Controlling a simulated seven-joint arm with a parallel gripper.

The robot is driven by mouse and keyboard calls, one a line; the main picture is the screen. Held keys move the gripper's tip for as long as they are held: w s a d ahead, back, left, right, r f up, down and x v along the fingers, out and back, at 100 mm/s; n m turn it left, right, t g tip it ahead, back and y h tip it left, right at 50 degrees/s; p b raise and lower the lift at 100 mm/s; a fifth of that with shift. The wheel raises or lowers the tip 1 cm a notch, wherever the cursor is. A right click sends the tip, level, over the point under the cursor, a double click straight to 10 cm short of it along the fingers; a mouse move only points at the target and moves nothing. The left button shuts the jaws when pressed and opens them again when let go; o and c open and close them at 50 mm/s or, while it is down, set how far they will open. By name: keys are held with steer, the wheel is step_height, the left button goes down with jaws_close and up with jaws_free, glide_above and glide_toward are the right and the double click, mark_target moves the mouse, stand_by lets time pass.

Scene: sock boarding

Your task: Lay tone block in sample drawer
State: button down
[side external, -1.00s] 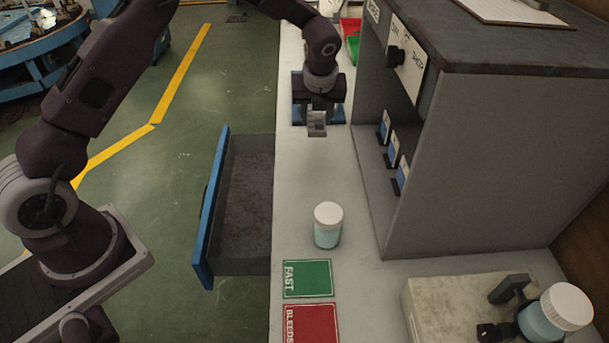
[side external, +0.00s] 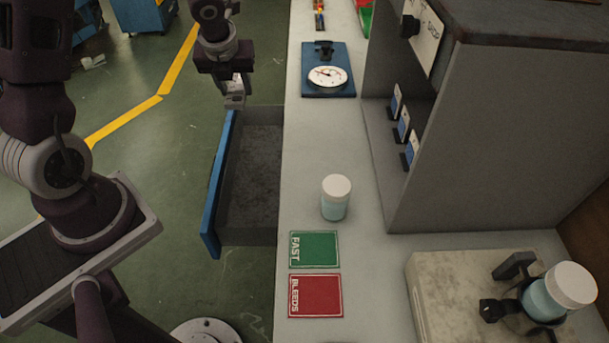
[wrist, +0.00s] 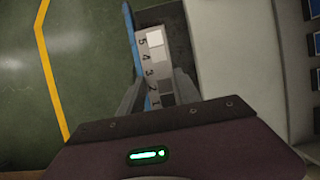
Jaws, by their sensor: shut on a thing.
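The tone block (wrist: 152,58) is a small grey bar with numbered patches running from white to dark. My gripper (side external: 235,97) is shut on it, and the block also shows at the fingertips in the side view (side external: 234,88). The sample drawer (side external: 256,185) stands open from the bench, with a blue front and a dark grey inside that looks empty. My gripper holds the block up near the drawer's far end, close to the blue front's far corner. In the wrist view the blue drawer front (wrist: 128,22) lies partly behind the block.
On the bench stand a white-capped jar (side external: 335,198), a green FAST card (side external: 315,250), a red BLEEDS card (side external: 315,296) and a dial gauge on a blue base (side external: 327,77). A grey cabinet (side external: 480,140) is at the right.

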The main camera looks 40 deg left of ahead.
mark_target(252, 177)
steer(key=f, duration=3)
steer(key=shift+s, duration=0.3)
steer(key=c, duration=0.8)
jaws_free()
steer(key=shift+c, duration=0.2)
